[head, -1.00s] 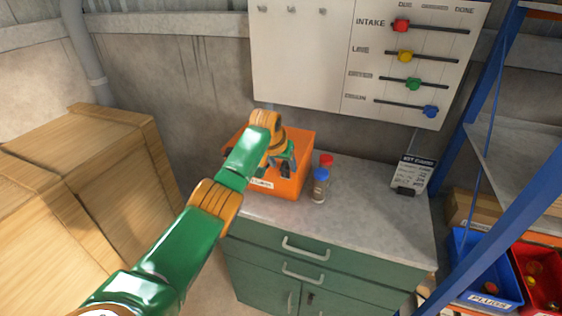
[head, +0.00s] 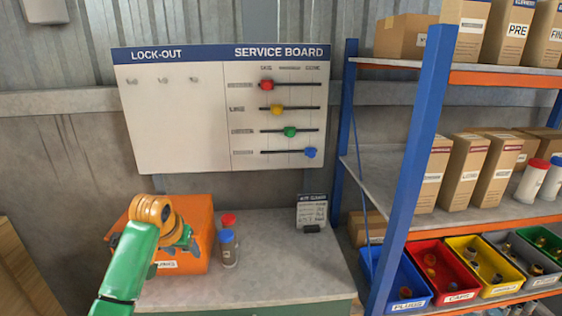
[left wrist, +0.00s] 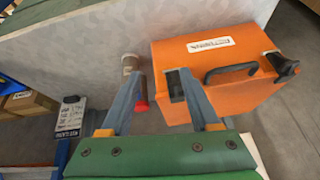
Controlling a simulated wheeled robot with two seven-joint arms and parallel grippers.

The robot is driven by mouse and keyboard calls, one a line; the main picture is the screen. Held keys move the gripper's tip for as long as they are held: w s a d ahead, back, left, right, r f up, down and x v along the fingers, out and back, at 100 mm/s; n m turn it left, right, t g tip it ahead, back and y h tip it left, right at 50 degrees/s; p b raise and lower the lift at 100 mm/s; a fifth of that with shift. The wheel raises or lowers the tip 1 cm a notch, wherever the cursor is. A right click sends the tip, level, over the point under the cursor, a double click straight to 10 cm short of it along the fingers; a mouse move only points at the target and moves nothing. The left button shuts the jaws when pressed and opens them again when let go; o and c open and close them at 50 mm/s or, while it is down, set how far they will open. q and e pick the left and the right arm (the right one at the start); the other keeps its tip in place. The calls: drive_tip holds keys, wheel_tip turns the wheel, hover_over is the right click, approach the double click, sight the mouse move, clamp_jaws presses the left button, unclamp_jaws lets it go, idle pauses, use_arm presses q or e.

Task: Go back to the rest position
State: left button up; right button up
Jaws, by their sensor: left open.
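My left gripper (head: 184,242) is in front of the orange box (head: 200,222) on the grey counter, partly covering it in the head view. In the left wrist view the gripper's two fingers (left wrist: 160,82) are spread with nothing held between them. The orange box also shows there, with its dark handle (left wrist: 230,72), close to one finger; I cannot tell whether they touch. My right gripper is not in view.
The counter (head: 275,255) is clear right of the jars, up to a small sign (head: 311,212). A service board (head: 180,110) hangs behind. A blue-framed shelf (head: 413,170) with cartons and coloured bins stands right. A wooden crate (head: 25,275) is at left.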

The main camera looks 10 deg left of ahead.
use_arm(q)
drive_tip(key=s+d+f+m, duration=0.1)
drive_tip(key=s+d+f, duration=0.2)
drive_tip(key=f, duration=0.3)
drive_tip(key=s+d+f+m, duration=0.1)
drive_tip(key=s+d+f, duration=0.25)
drive_tip(key=f, duration=0.25)
drive_tip(key=s+d+f+m+g+h, duration=0.1)
drive_tip(key=s+d+f, duration=0.1)
drive_tip(key=s, duration=0.6)
drive_tip(key=s+d+f, duration=0.2)
drive_tip(key=s+d, duration=0.1)
drive_tip(key=s, duration=0.4)
drive_tip(key=s+d+f+m+g+h, duration=0.1)
drive_tip(key=s+d+f, duration=0.1)
drive_tip(key=s, duration=0.6)
wheel_tip(320, 180, down, 20)
drive_tip(key=s+r+g+b, duration=0.1)
drive_tip(key=s+b, duration=0.1)
drive_tip(key=s+a+f+g+b, duration=0.1)
drive_tip(key=s+a+f+b, duration=0.1)
drive_tip(key=s+f, duration=0.9)
drive_tip(key=shift+s+f, duration=0.35)
drive_tip(key=shift+s, duration=0.15)
